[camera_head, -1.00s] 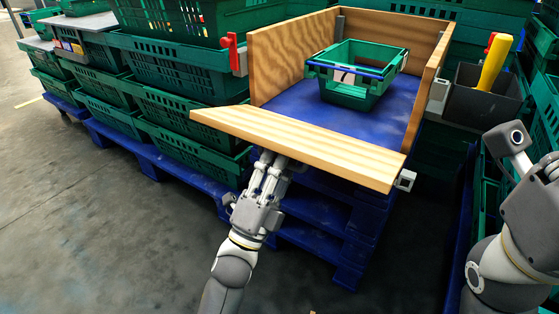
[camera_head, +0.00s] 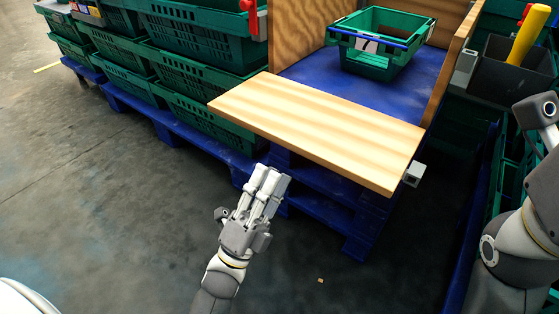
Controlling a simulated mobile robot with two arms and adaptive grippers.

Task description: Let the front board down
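The front board (camera_head: 320,130) is a pale wooden panel at the open front of a wooden-walled bay. It is swung outward and lies close to level, its outer edge towards me. My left gripper (camera_head: 269,179) is just below and in front of the board's outer edge, at its left half. Its fingers lie close together with nothing between them. It looks apart from the board.
A green crate (camera_head: 375,62) with a blue handle bar stands on the bay's blue floor (camera_head: 315,72). Stacked green crates (camera_head: 200,45) stand left on blue pallets. A dark bin (camera_head: 508,85) with a yellow-handled tool (camera_head: 528,35) hangs right. The grey floor at left is clear.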

